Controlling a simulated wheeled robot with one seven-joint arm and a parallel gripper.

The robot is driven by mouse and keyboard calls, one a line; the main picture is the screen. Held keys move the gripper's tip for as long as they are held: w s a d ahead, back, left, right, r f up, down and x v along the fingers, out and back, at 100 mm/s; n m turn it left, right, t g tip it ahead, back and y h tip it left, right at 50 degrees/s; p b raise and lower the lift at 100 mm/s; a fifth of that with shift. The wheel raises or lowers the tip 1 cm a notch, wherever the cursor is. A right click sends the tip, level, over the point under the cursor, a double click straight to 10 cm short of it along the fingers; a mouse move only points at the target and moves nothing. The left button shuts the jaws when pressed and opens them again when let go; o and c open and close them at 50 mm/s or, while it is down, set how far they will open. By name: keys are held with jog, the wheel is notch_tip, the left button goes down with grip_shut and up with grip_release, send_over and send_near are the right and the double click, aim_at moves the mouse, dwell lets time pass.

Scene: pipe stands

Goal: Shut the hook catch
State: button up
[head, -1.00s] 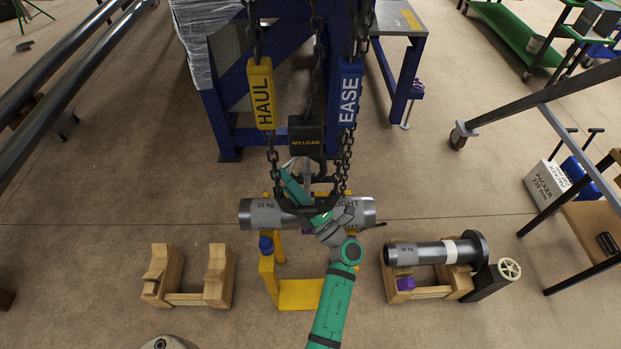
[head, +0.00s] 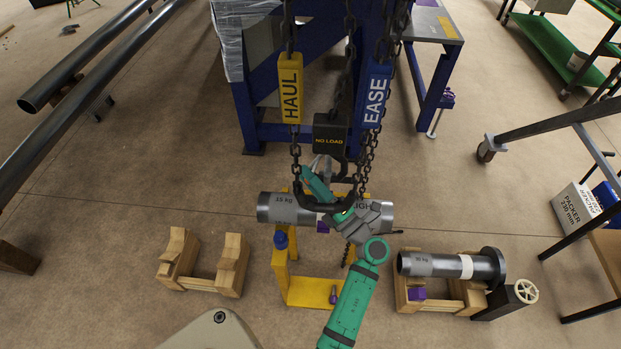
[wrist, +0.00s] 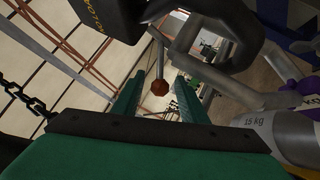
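The dark hook hangs under the black NO LOAD block (head: 330,138), and my gripper (head: 316,180) is up against this area in the head view. In the wrist view the thick dark hook (wrist: 238,45) curves across the top. A thin stem with a reddish-brown knob (wrist: 160,88), seemingly the catch's handle, hangs between my two green fingers (wrist: 158,100). The fingers are apart, with a gap on each side of the knob. Whether the catch is open or shut is unclear, as my gripper and the chains hide it in the head view.
The 15 kg pipe (head: 283,208) lies on a yellow stand (head: 315,292) just beneath. Chains with yellow HAUL (head: 290,88) and blue EASE (head: 375,93) tags hang close around my gripper. Wooden cradles (head: 235,265) stand left; a flanged pipe (head: 440,264) lies right.

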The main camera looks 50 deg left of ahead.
jog(key=v, duration=1)
jog(key=shift+d, duration=0.4)
